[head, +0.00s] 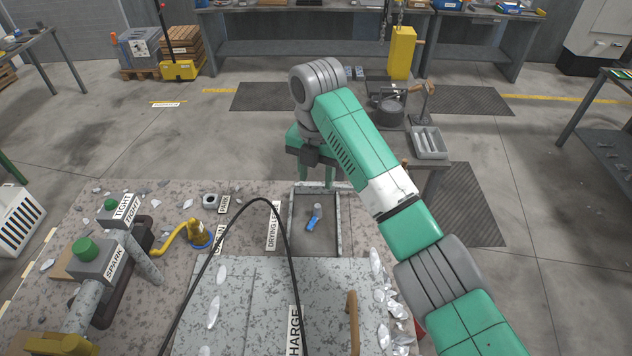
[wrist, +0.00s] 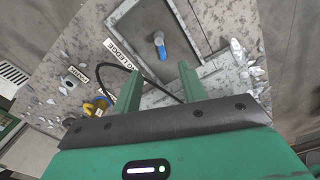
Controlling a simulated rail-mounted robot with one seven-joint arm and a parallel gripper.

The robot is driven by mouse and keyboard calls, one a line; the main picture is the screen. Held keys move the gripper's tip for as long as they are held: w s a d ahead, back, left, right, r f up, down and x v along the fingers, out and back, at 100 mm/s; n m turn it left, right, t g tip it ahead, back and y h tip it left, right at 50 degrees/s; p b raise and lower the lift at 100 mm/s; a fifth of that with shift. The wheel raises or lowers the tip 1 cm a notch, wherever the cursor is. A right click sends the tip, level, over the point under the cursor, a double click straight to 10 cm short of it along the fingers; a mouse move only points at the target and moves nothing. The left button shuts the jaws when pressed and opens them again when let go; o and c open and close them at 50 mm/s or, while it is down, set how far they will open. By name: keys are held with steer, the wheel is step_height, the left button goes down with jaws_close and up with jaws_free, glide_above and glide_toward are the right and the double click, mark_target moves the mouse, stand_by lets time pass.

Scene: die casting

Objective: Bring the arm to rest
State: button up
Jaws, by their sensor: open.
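My gripper (head: 316,182) hangs from the bent green and grey arm above the far end of a shallow framed tray (head: 338,222). In the wrist view my gripper (wrist: 160,75) has its two green fingers apart with nothing between them. A small blue and grey piece (head: 313,217) lies in the tray, apart from the fingers; it also shows in the wrist view (wrist: 160,47).
A speckled bench (head: 170,265) carries a black hose (head: 215,245), a yellow and blue fitting (head: 201,235) and green-capped posts (head: 88,250). Pale shards lie around. Beyond stands a side table with a grey tray (head: 429,143). A yellow block (head: 402,52) hangs from a chain.

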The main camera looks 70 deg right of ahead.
stand_by(0.6)
steer(key=w+a+r+m+t+h+p, duration=0.15)
steer(key=w+a+r+t, duration=0.3)
steer(key=w+a, duration=0.5)
steer(key=w+a+r+m+t+p, duration=0.25)
steer(key=w+a+r, duration=0.35)
steer(key=w+a, duration=0.35)
steer(key=w+a+r+m+t, duration=0.2)
steer(key=w+a+r+t, duration=0.25)
steer(key=a+r, duration=0.55)
steer(key=s+a+r+m+t+y+p, duration=0.1)
steer(key=s+a+r+m+t+p, duration=0.2)
steer(key=a+r, duration=0.45)
steer(key=s+a+r+m+t+y, duration=0.1)
steer(key=s+a+r+m+t, duration=0.3)
steer(key=a+r, duration=0.35)
steer(key=s+a+r+m+t, duration=0.2)
steer(key=s+r+t, duration=0.1)
steer(key=s, duration=0.4)
steer(key=s+a+r+m+t+p, duration=0.1)
steer(key=s+a+r+m+t, duration=0.2)
steer(key=s+r, duration=0.3)
steer(key=shift+s+a, duration=0.2)
steer(key=shift+s, duration=0.35)
